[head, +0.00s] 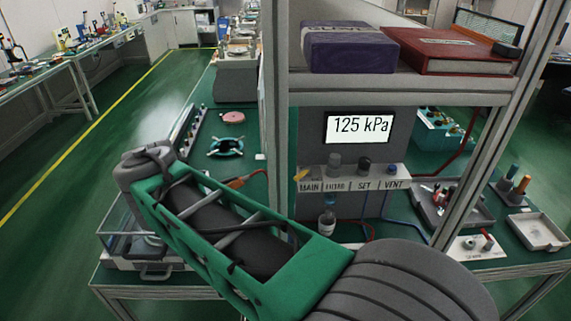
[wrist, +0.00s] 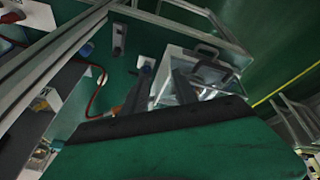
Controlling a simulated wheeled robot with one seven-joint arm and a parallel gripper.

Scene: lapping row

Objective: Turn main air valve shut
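The main air valve (head: 300,175) shows in the head view as a small yellow handle above the MAIN label, at the left end of the grey valve panel (head: 352,178). The handle looks slanted; its exact angle is too small to tell. The display (head: 358,127) above the panel reads 125 kPa. My gripper (wrist: 164,88) shows in the wrist view as two dark fingers with a gap between them and nothing clearly held. It points toward the bench and a clear-sided box, apart from the valve. My arm hides the gripper in the head view.
Metal posts frame the panel. A clear-sided box (head: 117,240) stands on the bench at left.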

